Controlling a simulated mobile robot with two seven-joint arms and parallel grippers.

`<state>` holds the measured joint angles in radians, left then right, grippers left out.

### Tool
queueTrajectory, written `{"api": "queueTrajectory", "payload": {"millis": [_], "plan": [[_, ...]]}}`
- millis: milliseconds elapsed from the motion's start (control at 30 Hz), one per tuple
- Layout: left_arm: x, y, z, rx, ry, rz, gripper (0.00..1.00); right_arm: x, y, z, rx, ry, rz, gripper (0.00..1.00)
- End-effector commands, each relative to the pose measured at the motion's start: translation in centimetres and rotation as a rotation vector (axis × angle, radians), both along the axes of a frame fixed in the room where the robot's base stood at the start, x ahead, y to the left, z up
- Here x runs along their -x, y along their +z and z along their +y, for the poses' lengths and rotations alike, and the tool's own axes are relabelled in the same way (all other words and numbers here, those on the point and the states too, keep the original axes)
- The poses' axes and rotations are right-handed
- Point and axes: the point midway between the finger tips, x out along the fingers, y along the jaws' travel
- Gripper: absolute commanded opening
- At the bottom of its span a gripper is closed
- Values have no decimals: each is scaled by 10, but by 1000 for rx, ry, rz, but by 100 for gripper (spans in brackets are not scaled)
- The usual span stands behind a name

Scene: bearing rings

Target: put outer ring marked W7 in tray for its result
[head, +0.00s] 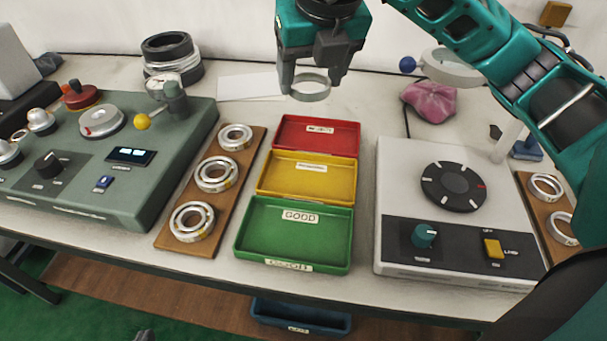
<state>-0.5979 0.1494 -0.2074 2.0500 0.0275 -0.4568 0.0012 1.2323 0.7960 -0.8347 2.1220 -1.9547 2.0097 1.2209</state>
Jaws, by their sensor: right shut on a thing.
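My right gripper (309,84) comes in from the top right and is shut on a metal ring (311,91), held above the table behind the trays. No W7 mark is readable on this ring. Three trays stand in a column in the middle: a red tray (316,137) at the back with a label too small to read, a yellow tray (307,182) with an unclear label, and a green tray (292,241) labelled GOOD at the front. All three look empty. My left gripper is not in view.
A wooden board (236,190) with three bearings lies left of the trays. A green-grey machine (115,190) with a small lit display stands further left. A white machine (440,215) with a black disc stands on the right. A pink cloth (430,101) lies behind it.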

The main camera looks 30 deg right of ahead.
Motion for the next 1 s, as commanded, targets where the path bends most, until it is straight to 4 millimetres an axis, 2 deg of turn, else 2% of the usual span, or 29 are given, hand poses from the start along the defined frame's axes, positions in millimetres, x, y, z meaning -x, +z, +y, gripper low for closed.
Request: {"api": "queueTrajectory", "payload": {"millis": [33,200,500,600,767,1000], "plan": [[-1,-5,-1,3,-3,-1,0,1,-15,1,-1,2,6,27],[-2,-18,-4,7,-8,-2,0,2,-61,1,-2,2,9,27],[-2,-31,-4,7,-8,-2,0,1,-130,-1,1,-1,4,27],[-2,-32,-4,7,-8,-2,0,1,-142,-1,1,0,2,27],[-2,-34,-4,7,-8,-2,0,0,-151,0,0,0,1,27],[-2,-41,-4,7,-8,-2,0,1,-186,0,0,1,4,27]]}}
